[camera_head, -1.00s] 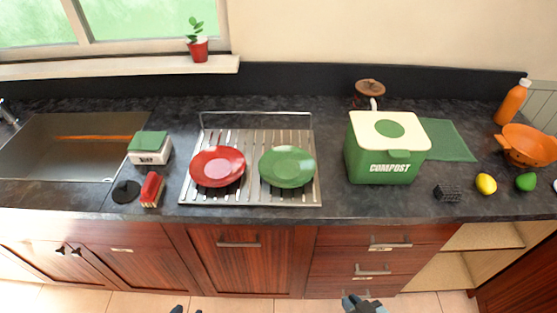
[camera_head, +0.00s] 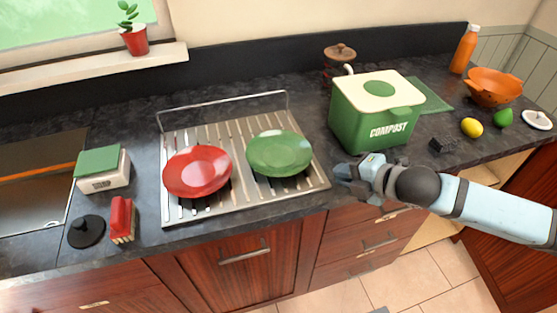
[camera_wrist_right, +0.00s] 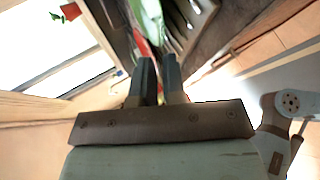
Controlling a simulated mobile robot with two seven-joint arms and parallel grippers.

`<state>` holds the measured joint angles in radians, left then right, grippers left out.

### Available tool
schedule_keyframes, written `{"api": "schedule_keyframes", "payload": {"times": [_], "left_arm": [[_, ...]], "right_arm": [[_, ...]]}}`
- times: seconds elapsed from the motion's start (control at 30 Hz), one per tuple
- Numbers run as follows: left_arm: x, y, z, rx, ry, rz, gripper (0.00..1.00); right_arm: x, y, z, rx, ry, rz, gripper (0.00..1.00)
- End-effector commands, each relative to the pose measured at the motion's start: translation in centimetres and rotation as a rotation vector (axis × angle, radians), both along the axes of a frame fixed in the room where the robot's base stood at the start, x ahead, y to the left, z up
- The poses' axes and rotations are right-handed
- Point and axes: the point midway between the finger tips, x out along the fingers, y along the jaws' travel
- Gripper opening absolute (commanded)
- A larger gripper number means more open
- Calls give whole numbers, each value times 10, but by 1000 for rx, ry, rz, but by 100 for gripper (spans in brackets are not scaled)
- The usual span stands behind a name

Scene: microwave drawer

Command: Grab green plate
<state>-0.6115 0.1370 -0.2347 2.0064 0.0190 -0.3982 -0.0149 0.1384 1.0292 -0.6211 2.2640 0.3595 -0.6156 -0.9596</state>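The green plate (camera_head: 279,154) leans in the metal dish rack (camera_head: 180,212), right of the red plate (camera_head: 198,171). My right gripper (camera_head: 343,178) is at the counter's front edge, just right of the rack, with its fingers pointing left. It is apart from the green plate. In the right wrist view the two fingers (camera_wrist_right: 159,62) stand a little apart with nothing seen between them. Red and green surfaces show beyond the fingertips, only in part. My left gripper is not in view.
A green compost bin (camera_head: 362,138) stands close behind my right gripper. A dark small block (camera_head: 442,145), lemon (camera_head: 471,127) and orange colander (camera_head: 495,88) are to the right. A sponge (camera_head: 122,220) and black round item (camera_head: 86,231) lie left of the rack.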

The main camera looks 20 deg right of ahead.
Motion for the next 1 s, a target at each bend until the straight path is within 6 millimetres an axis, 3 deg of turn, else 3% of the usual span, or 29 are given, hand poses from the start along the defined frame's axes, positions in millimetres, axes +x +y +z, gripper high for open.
{"api": "schedule_keyframes", "payload": {"times": [0.4, 0.67, 1.0], "left_arm": [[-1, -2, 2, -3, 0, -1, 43], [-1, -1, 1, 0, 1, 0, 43], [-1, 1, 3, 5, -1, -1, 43]], "right_arm": [[53, 32, -31, -8, -5, 3, 11], [67, 42, -41, -8, -3, 3, 11], [100, 64, -61, -8, -4, 3, 11]]}}
